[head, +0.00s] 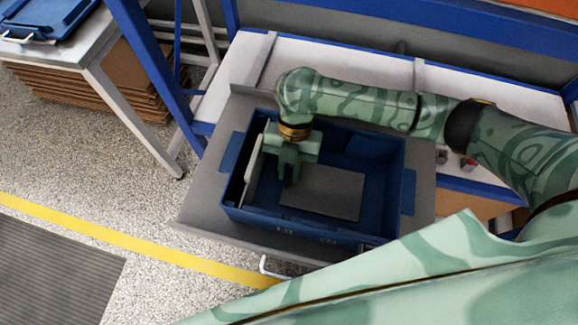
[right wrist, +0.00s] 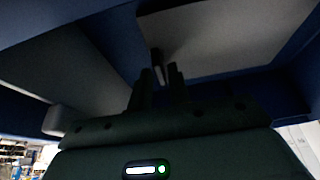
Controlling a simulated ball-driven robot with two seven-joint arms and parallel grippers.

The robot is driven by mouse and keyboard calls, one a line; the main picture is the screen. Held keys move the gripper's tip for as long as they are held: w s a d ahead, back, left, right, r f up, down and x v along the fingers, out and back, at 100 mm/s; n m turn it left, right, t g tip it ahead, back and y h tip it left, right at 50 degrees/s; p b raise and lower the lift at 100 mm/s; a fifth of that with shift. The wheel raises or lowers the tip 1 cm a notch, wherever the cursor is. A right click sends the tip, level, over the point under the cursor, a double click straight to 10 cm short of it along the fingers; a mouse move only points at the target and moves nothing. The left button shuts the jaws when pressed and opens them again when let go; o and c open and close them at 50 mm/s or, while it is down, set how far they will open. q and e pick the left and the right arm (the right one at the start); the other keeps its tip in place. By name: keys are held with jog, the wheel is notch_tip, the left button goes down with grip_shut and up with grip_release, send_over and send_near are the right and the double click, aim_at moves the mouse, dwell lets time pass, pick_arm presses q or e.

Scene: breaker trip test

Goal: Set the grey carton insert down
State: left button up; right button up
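The grey carton insert (head: 320,192) is a flat grey panel inside the blue crate (head: 310,227), low and near its middle. It also shows large in the right wrist view (right wrist: 225,35). My right gripper (head: 289,178) reaches down into the crate at the panel's left edge. In the right wrist view its fingers (right wrist: 161,80) are close together around a small dark tab at the panel's edge. Whether the panel touches the crate floor cannot be told. My left gripper is not in view.
A pale panel (head: 253,168) stands along the crate's left wall. The crate sits on a grey surface (head: 203,205) in front of a white bench (head: 338,60). A table (head: 75,52) with a blue tray (head: 45,18) stands at the upper left, above stacked cardboard (head: 140,85).

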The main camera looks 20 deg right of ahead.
jog(key=shift+o, duration=0.5)
jog(key=shift+r, duration=0.1)
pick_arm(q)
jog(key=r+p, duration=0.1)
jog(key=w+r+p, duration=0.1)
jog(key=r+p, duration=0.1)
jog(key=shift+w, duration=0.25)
pick_arm(e)
jog(key=v, duration=0.7)
jog(key=shift+r, duration=0.25)
